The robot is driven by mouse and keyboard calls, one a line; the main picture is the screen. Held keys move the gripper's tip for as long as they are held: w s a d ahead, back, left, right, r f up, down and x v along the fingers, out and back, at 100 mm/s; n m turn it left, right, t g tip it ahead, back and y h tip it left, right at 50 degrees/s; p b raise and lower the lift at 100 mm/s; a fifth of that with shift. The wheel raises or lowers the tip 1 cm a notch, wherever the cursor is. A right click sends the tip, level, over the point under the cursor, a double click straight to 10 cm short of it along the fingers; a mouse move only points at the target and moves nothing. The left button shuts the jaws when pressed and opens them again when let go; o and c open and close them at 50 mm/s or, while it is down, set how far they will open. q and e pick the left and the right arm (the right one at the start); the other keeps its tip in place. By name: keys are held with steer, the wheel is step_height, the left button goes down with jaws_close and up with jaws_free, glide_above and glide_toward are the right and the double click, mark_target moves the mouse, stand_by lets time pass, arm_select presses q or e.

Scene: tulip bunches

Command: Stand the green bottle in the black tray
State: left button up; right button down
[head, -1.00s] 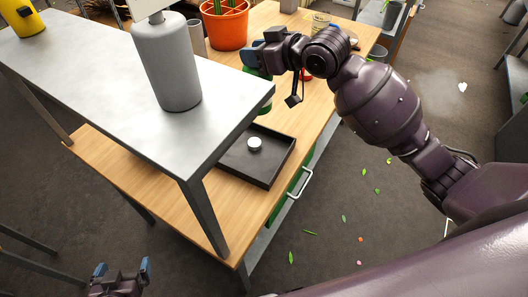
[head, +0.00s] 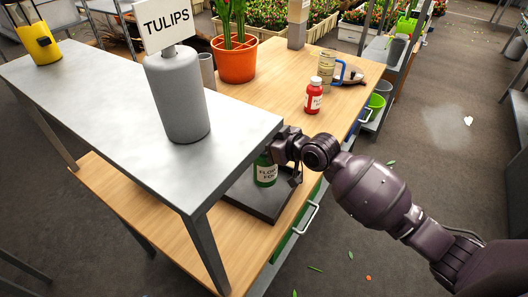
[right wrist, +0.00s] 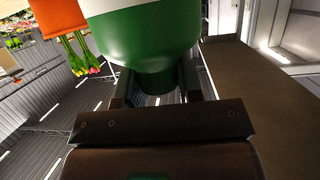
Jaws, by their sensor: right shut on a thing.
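The green bottle (head: 266,172) with a white label is upright in the head view, over or in the black tray (head: 283,207). I cannot tell whether its base touches the tray floor, as the shelf edge and my arm hide part of it. My right gripper (head: 271,152) is shut on the bottle's upper end. The right wrist view is upside down and shows the green bottle (right wrist: 150,40) with its neck between the fingers. My left gripper is out of view.
The grey metal shelf (head: 130,100) stands close left of the tray and bears a grey cylinder (head: 178,95) with a tulips sign.

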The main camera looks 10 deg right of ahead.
steer(key=shift+f, duration=2.05)
steer(key=shift+b, duration=0.3)
steer(key=shift+f, duration=0.3)
steer(key=c, duration=0.8)
jaws_free()
steer(key=v, duration=1.2)
steer(key=shift+r, duration=0.4)
